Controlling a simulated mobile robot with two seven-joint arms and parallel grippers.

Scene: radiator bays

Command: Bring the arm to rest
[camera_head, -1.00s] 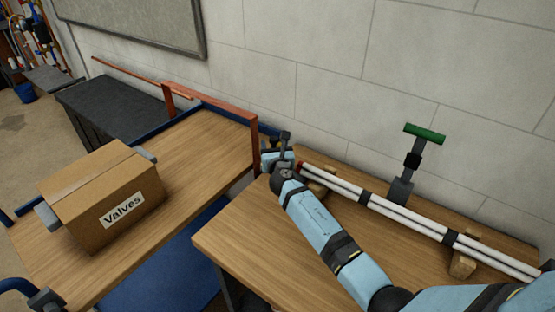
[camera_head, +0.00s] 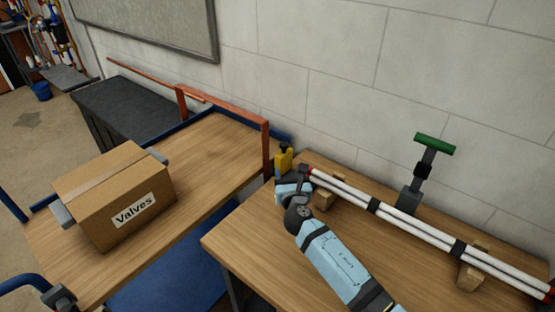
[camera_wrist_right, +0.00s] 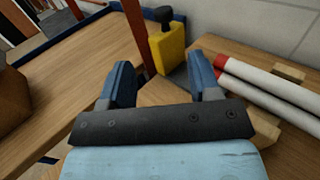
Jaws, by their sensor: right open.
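My right arm reaches in from the bottom right of the head view, low over the wooden bench (camera_head: 240,245). Its gripper (camera_head: 282,186) is at the bench's far left corner. In the right wrist view the two blue fingers (camera_wrist_right: 162,78) stand apart with only bench between them. A yellow block with a black knob (camera_wrist_right: 168,48) stands just beyond the fingertips; it also shows in the head view (camera_head: 283,161). The gripper does not hold it. My left gripper is not in view.
White pipes with red ends (camera_head: 340,190) rest on wooden blocks on the bench, beside my right arm. A green-handled tool (camera_head: 435,143) stands behind them. A cart (camera_head: 215,140) with an orange frame (camera_head: 266,145) carries a "Valves" box (camera_head: 115,200). A wall closes the back.

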